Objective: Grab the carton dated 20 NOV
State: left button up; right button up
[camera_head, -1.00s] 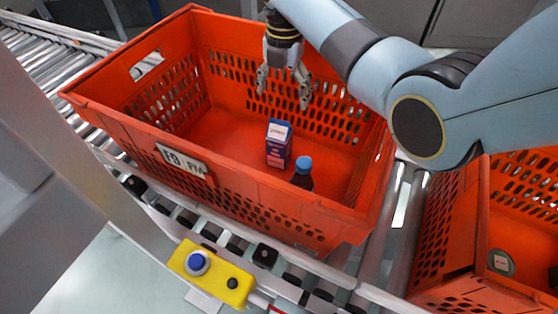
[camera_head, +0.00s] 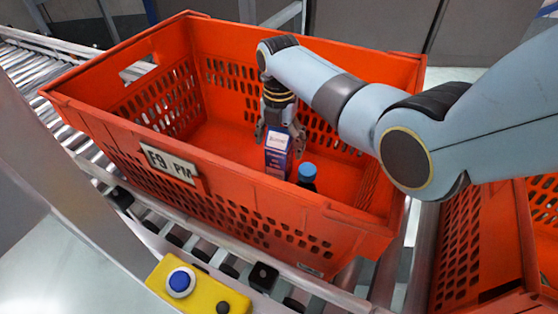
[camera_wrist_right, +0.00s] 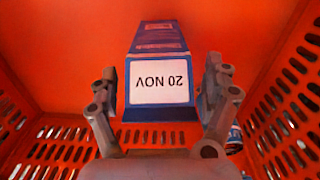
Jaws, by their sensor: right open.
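The blue carton (camera_head: 278,151) stands upright in the orange tote (camera_head: 245,196). In the right wrist view the carton (camera_wrist_right: 159,78) shows a white label reading 20 NOV, upside down in that picture. My right gripper (camera_head: 279,143) reaches down into the tote at the carton. Its fingers (camera_wrist_right: 160,100) are open, one on each side of the carton's top, with small gaps visible. My left gripper is not in view.
A dark bottle with a blue cap (camera_head: 307,174) stands just right of the carton. The tote walls surround the gripper. A second orange tote (camera_head: 482,240) is at the right. A yellow button box (camera_head: 195,290) is in front.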

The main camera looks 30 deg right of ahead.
jog(key=shift+f, duration=0.35)
jog(key=shift+r, duration=0.15)
jog(key=shift+c, duration=0.2)
grip_shut()
jog(key=shift+r, duration=0.1)
